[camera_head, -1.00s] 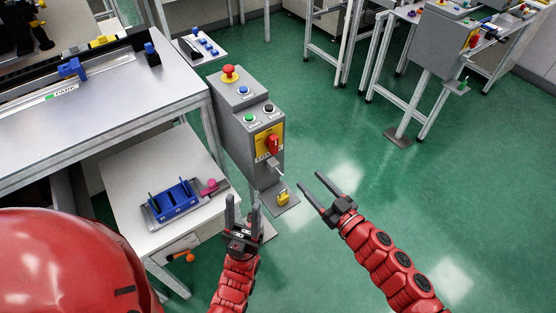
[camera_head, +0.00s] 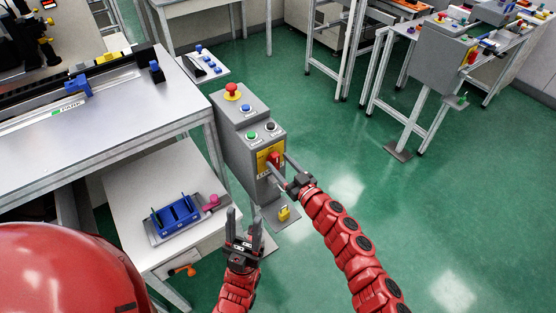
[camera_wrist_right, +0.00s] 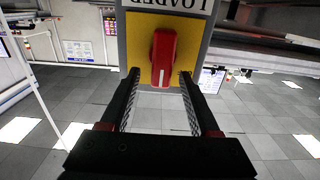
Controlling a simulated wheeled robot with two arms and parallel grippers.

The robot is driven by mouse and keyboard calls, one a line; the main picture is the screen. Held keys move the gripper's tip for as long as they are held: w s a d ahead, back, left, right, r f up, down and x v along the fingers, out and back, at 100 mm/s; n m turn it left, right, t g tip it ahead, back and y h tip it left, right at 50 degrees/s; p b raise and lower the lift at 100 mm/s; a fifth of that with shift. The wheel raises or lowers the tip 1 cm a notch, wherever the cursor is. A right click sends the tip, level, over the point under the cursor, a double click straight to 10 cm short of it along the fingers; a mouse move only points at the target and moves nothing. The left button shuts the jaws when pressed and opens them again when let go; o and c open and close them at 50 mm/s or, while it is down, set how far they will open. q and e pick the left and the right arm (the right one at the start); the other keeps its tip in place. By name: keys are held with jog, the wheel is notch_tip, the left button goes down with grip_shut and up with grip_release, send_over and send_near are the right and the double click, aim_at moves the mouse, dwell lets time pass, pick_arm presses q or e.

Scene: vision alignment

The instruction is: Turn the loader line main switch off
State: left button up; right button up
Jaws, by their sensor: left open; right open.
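The red main switch handle (camera_head: 275,158) sits on a yellow plate (camera_head: 263,163) on the front of the grey control box (camera_head: 236,128). In the right wrist view the red handle (camera_wrist_right: 163,57) points along the view's vertical with a white mark at its lower end, under a label reading LOADER. My right gripper (camera_head: 278,161) is open, its fingers on either side of the handle's end in the wrist view; whether they touch it I cannot tell. My left gripper (camera_head: 241,217) is open and empty, below the box and in front of it.
The box top carries a red mushroom button (camera_head: 231,91) and blue, green and black buttons. A white side table (camera_head: 128,187) with a blue fixture (camera_head: 174,217) stands left.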

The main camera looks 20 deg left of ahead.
jog(key=shift+w+a+r, duration=0.1)
jog(key=shift+w+a, duration=0.1)
jog(key=shift+a, duration=0.15)
jog(key=shift+w+a, duration=0.2)
jog(key=shift+a, duration=0.05)
grip_shut()
